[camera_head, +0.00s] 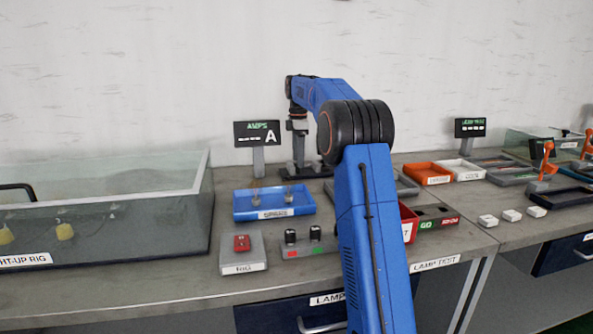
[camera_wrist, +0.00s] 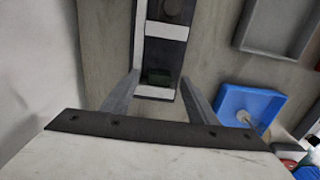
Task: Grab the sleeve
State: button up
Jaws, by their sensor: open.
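My gripper (camera_wrist: 160,80) is open in the wrist view, with its two grey fingers apart. No contact between fingers and block is clear. In the head view my gripper (camera_head: 299,150) points down at the back of the bench, beside the AMPS display (camera_head: 257,133). The block cannot be made out there.
A blue SPARES tray (camera_head: 245,213) holding small parts stands in front of my gripper; it also shows in the wrist view (camera_wrist: 232,99). A glass-walled tank (camera_head: 110,235) stands left. A RIG box with a red switch (camera_head: 242,243) and a grey tray (camera_wrist: 246,40) are nearby.

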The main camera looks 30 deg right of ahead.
jog(key=shift+f, duration=1.1)
jog(key=c, duration=1.2)
jog(key=shift+r, duration=0.1)
